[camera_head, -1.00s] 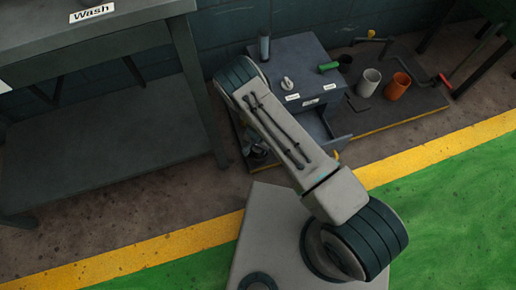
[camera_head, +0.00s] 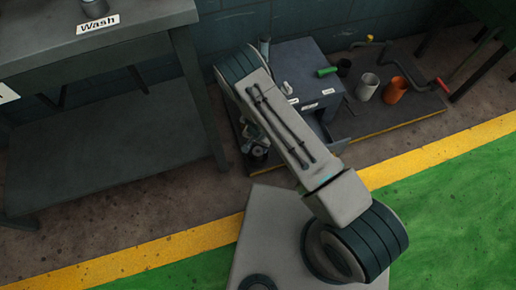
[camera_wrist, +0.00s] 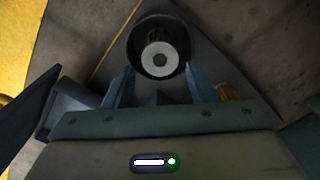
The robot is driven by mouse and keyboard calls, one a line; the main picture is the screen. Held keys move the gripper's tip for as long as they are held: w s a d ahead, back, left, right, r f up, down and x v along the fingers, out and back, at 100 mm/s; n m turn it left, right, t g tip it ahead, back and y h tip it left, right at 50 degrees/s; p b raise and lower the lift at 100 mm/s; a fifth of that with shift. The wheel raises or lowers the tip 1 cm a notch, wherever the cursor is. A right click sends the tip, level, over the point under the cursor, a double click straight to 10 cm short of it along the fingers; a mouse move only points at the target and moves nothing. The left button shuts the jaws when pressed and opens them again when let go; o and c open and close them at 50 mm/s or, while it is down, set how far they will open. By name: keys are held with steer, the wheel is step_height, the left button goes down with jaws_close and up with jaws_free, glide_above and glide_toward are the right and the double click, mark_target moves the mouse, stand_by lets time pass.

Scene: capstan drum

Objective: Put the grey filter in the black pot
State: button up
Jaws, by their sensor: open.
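In the wrist view the black pot (camera_wrist: 137,55) stands on the floor area ahead of my open gripper (camera_wrist: 159,72). The grey filter (camera_wrist: 157,67), a ribbed cylinder with a pale ring-shaped end, shows inside the pot's rim. My two fingertips are apart, on either side of the pot's near edge, with nothing held between them. I cannot tell whether they touch the pot. In the head view the pot (camera_head: 259,152) is a small dark round shape beside my forearm. My gripper (camera_head: 250,136) there is mostly hidden, and the filter cannot be made out.
A grey cabinet (camera_head: 299,60) with an open drawer stands right of my arm. The Wash table (camera_head: 120,50) is at left. Green floor lies in front.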

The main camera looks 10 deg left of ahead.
step_height(320, 180, up, 7)
steer(key=p, duration=0.2)
step_height(320, 180, up, 15)
steer(key=y, duration=0.2)
glide_above(258, 151)
steer(key=w+d, duration=0.1)
steer(key=w, duration=0.2)
steer(key=d+r+n+y, duration=0.1)
steer(key=d+r, duration=0.2)
steer(key=r, duration=0.4)
steer(key=d+r, duration=0.3)
steer(key=r, duration=0.3)
steer(key=s+d+r+n+t+h, duration=0.1)
steer(key=s+d+r+n+h, duration=0.1)
steer(key=s+d+r, duration=1.4)
step_height(258, 151, up, 2)
steer(key=d+h, duration=0.1)
steer(key=d, duration=0.1)
steer(key=shift+s+d, duration=0.2)
steer(key=shift+d, duration=0.2)
